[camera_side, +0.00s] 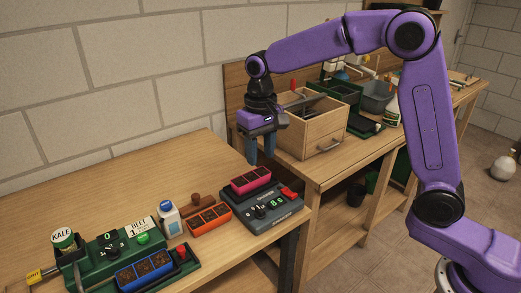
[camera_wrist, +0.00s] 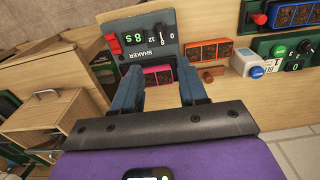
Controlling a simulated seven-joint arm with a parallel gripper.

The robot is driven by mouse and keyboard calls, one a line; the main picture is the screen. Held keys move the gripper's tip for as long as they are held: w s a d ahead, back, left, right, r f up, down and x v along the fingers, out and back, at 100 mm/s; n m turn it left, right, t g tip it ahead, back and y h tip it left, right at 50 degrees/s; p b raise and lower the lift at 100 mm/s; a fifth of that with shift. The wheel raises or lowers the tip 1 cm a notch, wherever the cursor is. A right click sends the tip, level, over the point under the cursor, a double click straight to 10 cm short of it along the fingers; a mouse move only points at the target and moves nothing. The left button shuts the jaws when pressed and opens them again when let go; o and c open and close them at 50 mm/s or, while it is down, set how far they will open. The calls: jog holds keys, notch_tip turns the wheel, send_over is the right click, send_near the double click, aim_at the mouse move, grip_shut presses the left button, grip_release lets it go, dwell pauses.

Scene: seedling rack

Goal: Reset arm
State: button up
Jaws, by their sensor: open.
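My gripper (camera_side: 261,150) hangs from my purple arm, pointing down above the back of the shaker in the side view. In the wrist view my gripper (camera_wrist: 166,82) shows its two blue-grey fingers spread apart, open, with nothing held between them. A pink seedling tray (camera_side: 251,180) with dark soil cells sits on the grey shaker (camera_side: 262,210), below the fingers. The pink tray (camera_wrist: 158,75) is partly hidden by my fingers in the wrist view. The shaker (camera_wrist: 138,42) has a red switch, a knob and a green lit display there.
An orange tray (camera_side: 209,219) lies left of the shaker, near a white bottle (camera_side: 168,219) and a brown stamp-like tool (camera_side: 197,199). A green machine (camera_side: 110,258) holds a blue tray (camera_side: 145,270). A wooden drawer box (camera_side: 318,132) stands behind right.

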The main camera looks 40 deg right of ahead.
jog(key=s+d+f+n, duration=0.1)
jog(key=s+d+n, duration=0.2)
jog(key=s, duration=0.7)
jog(key=s+d+f+n, duration=0.1)
jog(key=s+d+n, duration=0.3)
jog(key=s, duration=0.7)
jog(key=s+d+f+n, duration=0.1)
jog(key=s+d+n, duration=0.2)
jog(key=s, duration=0.7)
jog(key=n, duration=0.2)
jog(key=shift+s+d+n, duration=0.3)
jog(key=shift+s+d, duration=0.05)
